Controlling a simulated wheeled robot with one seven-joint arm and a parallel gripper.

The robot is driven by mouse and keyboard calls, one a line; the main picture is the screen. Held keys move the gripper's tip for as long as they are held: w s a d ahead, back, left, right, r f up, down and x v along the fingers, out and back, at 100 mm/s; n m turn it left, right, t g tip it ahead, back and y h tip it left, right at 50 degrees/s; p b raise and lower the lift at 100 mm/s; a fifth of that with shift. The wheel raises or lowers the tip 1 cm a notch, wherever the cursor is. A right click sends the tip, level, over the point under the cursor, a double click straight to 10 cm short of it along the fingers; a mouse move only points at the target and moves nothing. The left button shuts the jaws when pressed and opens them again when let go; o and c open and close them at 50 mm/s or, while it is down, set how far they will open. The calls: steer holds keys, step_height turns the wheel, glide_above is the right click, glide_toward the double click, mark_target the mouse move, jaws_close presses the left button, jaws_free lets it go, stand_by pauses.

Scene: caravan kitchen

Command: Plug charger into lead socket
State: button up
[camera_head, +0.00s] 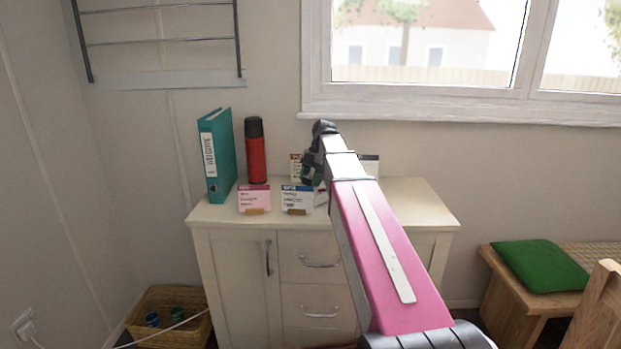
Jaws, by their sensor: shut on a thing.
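My gripper (313,168) is over the cabinet top, seen small and from behind, with my arm reaching up to it from the lower right. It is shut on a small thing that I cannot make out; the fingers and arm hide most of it. I cannot pick out the charger for sure. A white lead (172,327) runs from a plug at the wall outlet (24,327) at lower left, passing across the basket's front. I cannot see a socket on its end.
The cream cabinet (220,212) carries a teal binder (226,160), a red flask (255,155), a pink card (254,198), a blue-topped card (297,199) and further cards behind. Its right top is clear. A wicker basket (160,297) stands left; a bench with green cushion (540,266) stands right.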

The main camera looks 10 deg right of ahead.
steer(key=shift+s+f, duration=0.1)
steer(key=shift+f, duration=0.6)
steer(key=shift+s+f, duration=0.25)
steer(key=shift+f, duration=0.1)
steer(key=o, duration=0.9)
steer(key=shift+s, duration=0.2)
steer(key=shift+c, duration=0.4)
steer(key=shift+r, duration=0.15)
steer(key=shift+o, duration=0.9)
steer(key=r, duration=0.4)
steer(key=shift+w+r, duration=0.25)
steer(key=shift+r, duration=0.15)
steer(key=s+a+r, duration=0.5)
steer(key=a+r, duration=0.2)
steer(key=a, duration=0.3)
steer(key=shift+s, duration=0.35)
steer(key=shift+r, duration=0.1)
